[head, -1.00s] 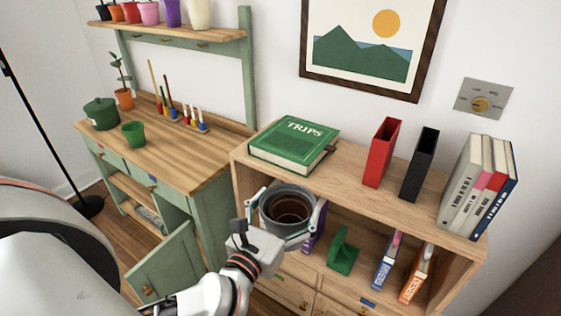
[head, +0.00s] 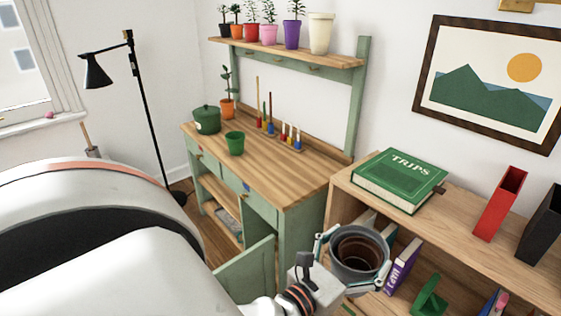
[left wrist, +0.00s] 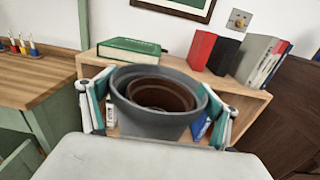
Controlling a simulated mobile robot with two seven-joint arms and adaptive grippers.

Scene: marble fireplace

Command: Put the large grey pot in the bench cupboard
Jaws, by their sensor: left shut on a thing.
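In the left wrist view the grey pot (left wrist: 150,122) sits between the two fingers of my left gripper (left wrist: 158,105). The pot is in front of the bookcase, right of the bench. The green bench (head: 268,172) has a wooden top. Its cupboard door (head: 245,272) at the lower right stands open, and the cupboard inside is mostly hidden. My right gripper is not in view.
The wooden bookcase (head: 465,225) holds a green TRIPS book (head: 400,180) and a red file holder (head: 500,204) on top. A green lidded pot (head: 207,120) and a small green pot (head: 235,143) stand on the bench. A black floor lamp (head: 150,120) stands left of the bench.

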